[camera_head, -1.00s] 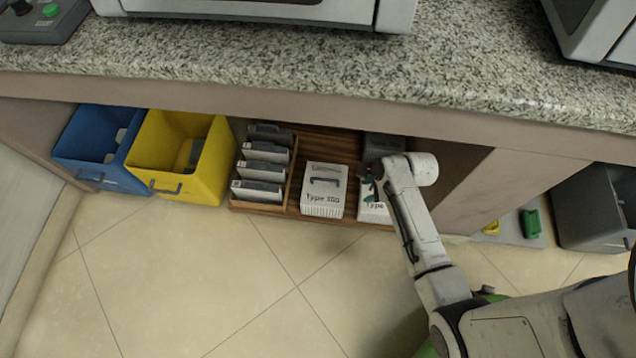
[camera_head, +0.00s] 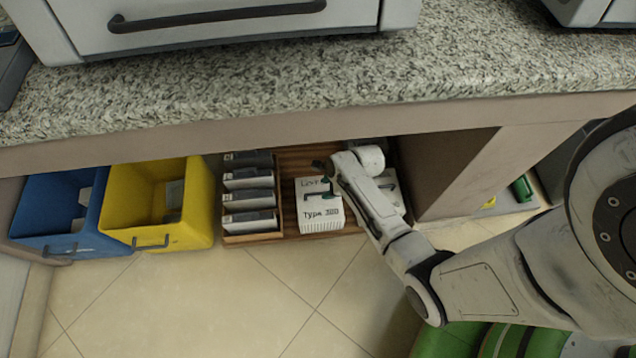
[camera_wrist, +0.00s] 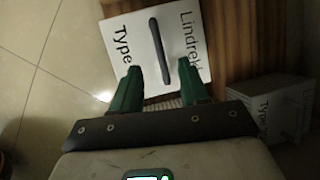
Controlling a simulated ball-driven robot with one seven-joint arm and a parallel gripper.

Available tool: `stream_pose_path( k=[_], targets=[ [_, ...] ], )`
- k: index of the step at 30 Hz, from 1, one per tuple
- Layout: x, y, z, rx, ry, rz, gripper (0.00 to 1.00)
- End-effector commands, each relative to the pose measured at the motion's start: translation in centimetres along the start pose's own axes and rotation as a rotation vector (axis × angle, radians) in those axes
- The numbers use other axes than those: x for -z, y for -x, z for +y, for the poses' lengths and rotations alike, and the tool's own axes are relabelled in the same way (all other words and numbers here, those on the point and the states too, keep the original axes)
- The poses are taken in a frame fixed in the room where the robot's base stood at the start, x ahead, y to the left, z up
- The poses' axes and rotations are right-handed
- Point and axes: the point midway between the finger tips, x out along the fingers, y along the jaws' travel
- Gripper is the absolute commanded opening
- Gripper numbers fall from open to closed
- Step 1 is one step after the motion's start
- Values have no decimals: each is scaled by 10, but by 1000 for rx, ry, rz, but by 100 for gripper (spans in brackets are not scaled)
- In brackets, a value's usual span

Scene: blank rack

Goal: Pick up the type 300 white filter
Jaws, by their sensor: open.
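The white type 300 filter (camera_head: 320,212) stands on the wooden rack under the counter. My gripper (camera_head: 325,178) is at the filter's upper side, partly hidden by my arm. In the wrist view my gripper (camera_wrist: 159,70) is open, with a finger on each side of the handle. I cannot tell whether the fingers touch the filter.
Another white filter (camera_wrist: 275,105) stands beside it, partly behind my arm in the head view. A holder with several grey-white cartridges (camera_head: 250,200) is to the left, then a yellow bin (camera_head: 118,215) and a blue bin (camera_head: 30,215). The granite counter (camera_head: 250,95) overhangs the rack.

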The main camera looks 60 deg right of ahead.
Motion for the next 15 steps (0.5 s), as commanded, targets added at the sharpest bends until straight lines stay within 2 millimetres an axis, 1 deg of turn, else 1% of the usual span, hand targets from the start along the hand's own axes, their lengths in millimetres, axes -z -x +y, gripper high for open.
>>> stream_pose_path(
  k=[5, 15],
  targets=[
    [1, -10, 0, 0, 0, 0, 44],
    [3, -51, 0, 0, 0, 0, 44]
  ],
)
